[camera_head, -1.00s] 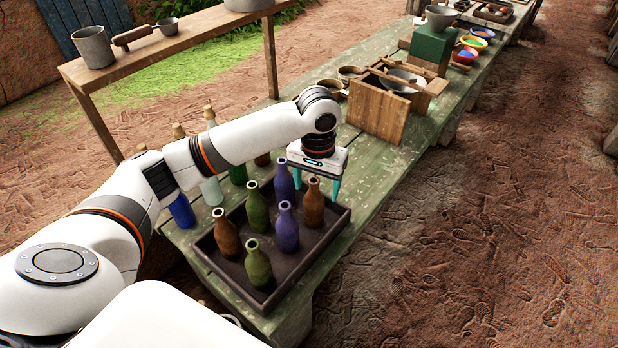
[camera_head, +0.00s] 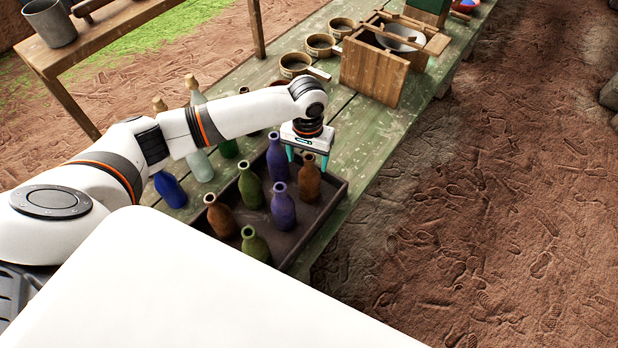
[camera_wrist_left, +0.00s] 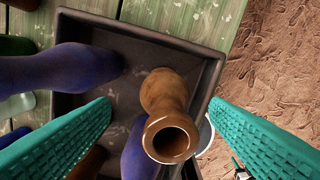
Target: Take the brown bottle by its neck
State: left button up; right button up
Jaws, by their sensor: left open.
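A brown bottle (camera_head: 309,182) stands upright in the far right part of the dark tray (camera_head: 334,199). My left gripper (camera_head: 307,164) is open above and around its top in the head view. In the left wrist view the bottle's open mouth and neck (camera_wrist_left: 168,122) show between the two teal fingers (camera_wrist_left: 160,110), a little nearer the right finger, with gaps on both sides. A second brown bottle (camera_head: 220,216) stands at the tray's left side. My right gripper is not in view.
Purple bottles (camera_head: 283,208) (camera_head: 277,160) and green bottles (camera_head: 251,188) (camera_head: 254,245) share the tray. More bottles, including a blue one (camera_head: 170,190), stand behind it. A wooden box (camera_head: 374,70) and round pans (camera_head: 295,64) are farther along the table.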

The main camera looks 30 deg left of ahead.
aim_at(309, 167)
pick_arm(q)
jog(key=f, duration=0.3)
jog(key=shift+s+d+p, duration=0.2)
jog(key=shift+d+p, duration=0.15)
jog(key=shift+a+f, duration=0.1)
jog(key=shift+f, duration=0.05)
jog(key=shift+w, duration=0.1)
jog(key=c, duration=1.1)
